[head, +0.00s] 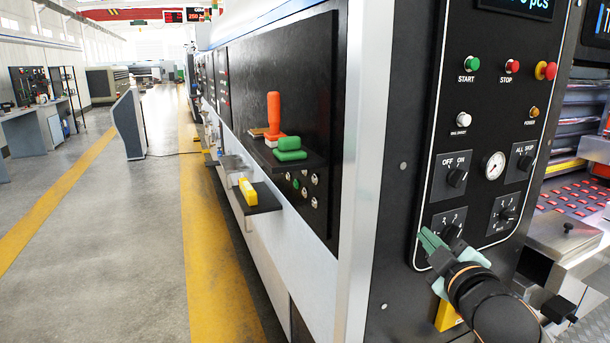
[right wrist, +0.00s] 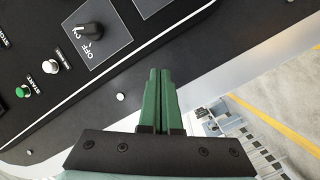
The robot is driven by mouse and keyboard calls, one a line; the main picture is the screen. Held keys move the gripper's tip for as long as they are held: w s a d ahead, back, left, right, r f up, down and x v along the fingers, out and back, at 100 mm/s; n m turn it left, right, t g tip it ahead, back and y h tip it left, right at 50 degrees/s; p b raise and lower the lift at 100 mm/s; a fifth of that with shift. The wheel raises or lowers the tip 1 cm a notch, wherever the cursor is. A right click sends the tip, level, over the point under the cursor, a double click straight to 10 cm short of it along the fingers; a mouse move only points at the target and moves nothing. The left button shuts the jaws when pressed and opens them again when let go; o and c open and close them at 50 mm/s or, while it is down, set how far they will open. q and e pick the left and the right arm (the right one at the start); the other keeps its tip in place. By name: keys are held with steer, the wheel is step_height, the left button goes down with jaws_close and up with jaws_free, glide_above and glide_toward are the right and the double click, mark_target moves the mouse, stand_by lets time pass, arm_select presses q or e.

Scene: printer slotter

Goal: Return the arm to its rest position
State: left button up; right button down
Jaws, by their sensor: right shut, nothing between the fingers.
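My right gripper (head: 430,240) is at the lower part of the control panel (head: 410,190) in the head view, in front of the lower left rotary knob, which it partly hides. In the right wrist view its green fingers (right wrist: 163,75) are closed together with nothing between them. Beside them there is the OFF/ON knob (right wrist: 91,35), apart from the fingers. My right arm (head: 490,300) comes in from the lower right. My left gripper is not in view.
The panel carries the OFF/ON knob (head: 457,177), a gauge (head: 495,166) and START (head: 472,63) and STOP (head: 512,66) buttons. A small shelf (head: 265,198) sticks out of the machine's side. The floor aisle (head: 130,230) at left is clear.

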steer(key=s+a+f+m+g+y, duration=0.1)
steer(key=s+f+g, duration=0.1)
steer(key=f, duration=0.6)
steer(key=s+a+f+m+g+y, duration=0.1)
steer(key=s+a+f, duration=0.1)
steer(key=f, duration=0.6)
steer(key=s+a+f+m+g+p, duration=0.2)
steer(key=s+f+m+g, duration=0.2)
steer(key=s+f, duration=2.1)
steer(key=m, duration=0.3)
steer(key=shift+f+g+p, duration=0.25)
steer(key=shift+g+p, duration=0.05)
steer(key=shift+p, duration=0.05)
